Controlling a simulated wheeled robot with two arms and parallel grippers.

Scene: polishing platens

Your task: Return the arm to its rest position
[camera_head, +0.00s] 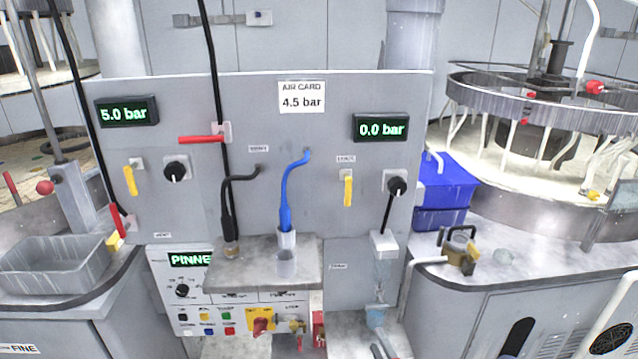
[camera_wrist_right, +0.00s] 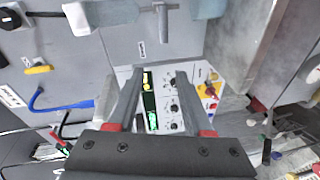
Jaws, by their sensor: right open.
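My right gripper (camera_wrist_right: 158,75) shows in the right wrist view with two grey fingers spread apart and nothing held between them. Beyond the fingers is the grey control panel (camera_wrist_right: 203,75), with its green-lit display and black knobs seen between and beside the fingers. Its contact with the panel is not seen. In the head view I cannot clearly make out the right gripper. My left gripper is in neither view. In the head view the air card panel (camera_head: 330,190) stands ahead with a blue hose (camera_head: 287,200) and a black hose (camera_head: 228,200).
A grey shelf (camera_head: 225,278) juts from the panel. A grey basin (camera_head: 50,270) sits at left. A blue bin (camera_head: 447,180) and a brass and black fitting (camera_head: 460,255) are on the right bench. A large round platen machine (camera_head: 545,95) stands behind.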

